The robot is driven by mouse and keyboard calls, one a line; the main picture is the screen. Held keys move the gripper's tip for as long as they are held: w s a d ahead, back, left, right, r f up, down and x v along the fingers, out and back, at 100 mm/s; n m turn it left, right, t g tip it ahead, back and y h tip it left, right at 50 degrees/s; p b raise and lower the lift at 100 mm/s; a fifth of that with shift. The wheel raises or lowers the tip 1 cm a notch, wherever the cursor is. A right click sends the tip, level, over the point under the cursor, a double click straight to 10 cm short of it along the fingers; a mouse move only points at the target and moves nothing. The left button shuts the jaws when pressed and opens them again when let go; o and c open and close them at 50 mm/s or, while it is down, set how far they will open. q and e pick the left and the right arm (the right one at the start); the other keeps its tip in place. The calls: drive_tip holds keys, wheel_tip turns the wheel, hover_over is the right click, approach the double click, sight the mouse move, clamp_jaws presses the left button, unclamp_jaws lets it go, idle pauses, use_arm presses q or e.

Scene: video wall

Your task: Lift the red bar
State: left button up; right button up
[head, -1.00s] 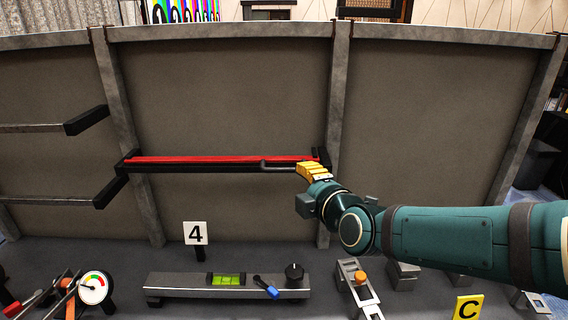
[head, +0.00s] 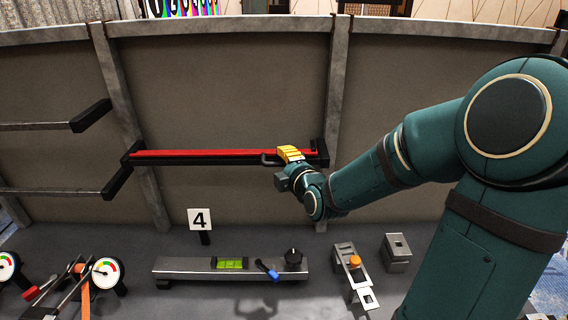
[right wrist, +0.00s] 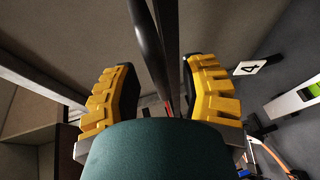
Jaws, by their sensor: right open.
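The red bar (head: 210,154) lies level along a black rail (head: 230,161) fixed across the grey wall panel in the head view. My right gripper (head: 288,153) is at the right part of the bar, its yellow fingers reaching up to it. In the right wrist view the two yellow fingers (right wrist: 155,90) are spread apart, with a dark rod (right wrist: 148,45) passing between them; a bit of red (right wrist: 169,106) shows deeper between the fingers. I cannot tell whether the fingers touch the rail. My left gripper is not in view.
Gauges (head: 106,271) stand at lower left. Two black-ended rails (head: 92,116) stick out on the left panel.

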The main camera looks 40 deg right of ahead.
drive_tip(key=shift+w, duration=0.3)
clamp_jaws()
